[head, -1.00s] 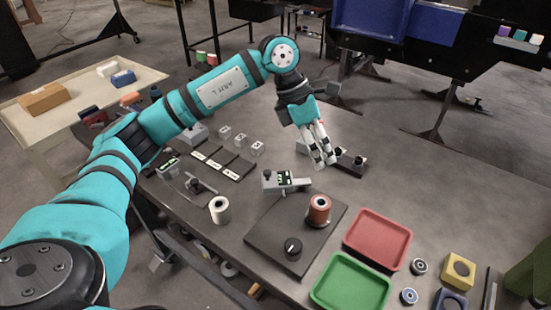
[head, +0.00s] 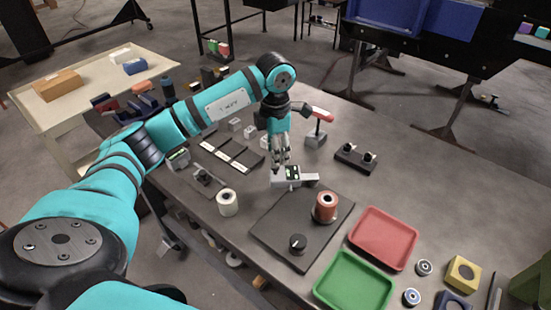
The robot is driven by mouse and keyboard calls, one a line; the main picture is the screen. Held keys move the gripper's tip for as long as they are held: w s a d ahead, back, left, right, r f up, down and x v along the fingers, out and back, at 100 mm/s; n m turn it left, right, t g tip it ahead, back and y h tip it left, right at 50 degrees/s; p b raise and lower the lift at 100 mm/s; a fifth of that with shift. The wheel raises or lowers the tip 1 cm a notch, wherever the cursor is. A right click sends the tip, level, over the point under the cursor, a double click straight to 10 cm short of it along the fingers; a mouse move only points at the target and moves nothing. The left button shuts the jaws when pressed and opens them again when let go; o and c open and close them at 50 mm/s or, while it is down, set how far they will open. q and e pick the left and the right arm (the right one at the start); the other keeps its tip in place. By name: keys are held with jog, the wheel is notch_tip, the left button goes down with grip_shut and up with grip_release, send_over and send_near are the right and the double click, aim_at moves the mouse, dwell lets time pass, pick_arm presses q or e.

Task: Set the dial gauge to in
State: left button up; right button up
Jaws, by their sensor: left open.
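A small grey device with a dark, green-marked display (head: 293,173) lies on the dark workbench, just behind a black square plate. It looks like the dial gauge, but its reading is too small to make out. My left gripper (head: 281,165) is open and points down at the gauge's left end. Its fingertips overlap the gauge's edge in the head view, and I cannot tell whether they touch it. The fingers hide part of the gauge's left side. My right gripper is not in view.
The black plate (head: 268,229) carries a copper-coloured spool (head: 325,207) and a black knob (head: 297,243). A white spool (head: 227,203) stands to the left. A red-handled stand (head: 316,140) is close behind the gripper. Red (head: 383,237) and green (head: 352,281) trays lie in front right.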

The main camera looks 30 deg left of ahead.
aim_at(295, 175)
pick_arm(q)
jog(key=shift+f+p, duration=0.45)
jog(key=shift+f, duration=1.8)
grip_shut()
